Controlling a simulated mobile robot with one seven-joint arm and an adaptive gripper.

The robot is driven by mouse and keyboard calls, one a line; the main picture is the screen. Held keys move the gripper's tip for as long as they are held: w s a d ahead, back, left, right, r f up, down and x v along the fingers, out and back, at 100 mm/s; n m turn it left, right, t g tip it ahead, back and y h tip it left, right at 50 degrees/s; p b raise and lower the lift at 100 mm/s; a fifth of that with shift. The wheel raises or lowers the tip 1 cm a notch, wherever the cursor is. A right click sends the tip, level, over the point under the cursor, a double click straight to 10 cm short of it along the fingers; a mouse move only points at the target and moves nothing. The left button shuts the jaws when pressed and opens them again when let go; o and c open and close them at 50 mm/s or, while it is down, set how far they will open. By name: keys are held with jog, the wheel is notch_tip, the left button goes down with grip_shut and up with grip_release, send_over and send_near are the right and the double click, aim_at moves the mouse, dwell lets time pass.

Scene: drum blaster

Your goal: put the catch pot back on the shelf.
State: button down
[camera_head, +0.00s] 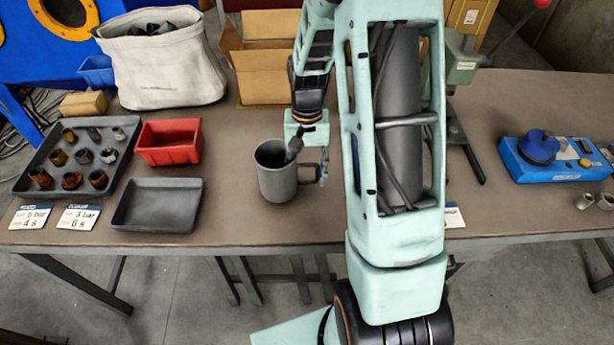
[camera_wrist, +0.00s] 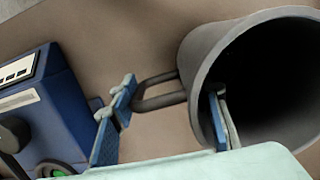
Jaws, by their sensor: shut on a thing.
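The catch pot (camera_head: 273,184) is a dark grey, mug-like pot with a loop handle on its right side. It is upright at the middle of the table's front part; I cannot tell whether it touches the top. My gripper (camera_head: 306,158) is at its handle side. In the wrist view, my gripper (camera_wrist: 168,112) has one blue-padded finger inside the mouth of the pot (camera_wrist: 205,65) and the other outside, beyond the handle (camera_wrist: 158,92). It is shut on the pot across its wall and handle. I cannot make out a shelf.
A red bin (camera_head: 168,158), an empty dark tray (camera_head: 130,222) and a tray of several metal fittings (camera_head: 30,170) lie left. A white bag (camera_head: 160,85) and a cardboard box (camera_head: 262,90) stand behind. A blue device (camera_head: 515,172) sits right. My arm hides the middle.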

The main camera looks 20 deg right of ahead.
jog(key=shift+f, duration=0.35)
jog(key=shift+f, duration=0.15)
jog(key=c, duration=1.1)
grip_release()
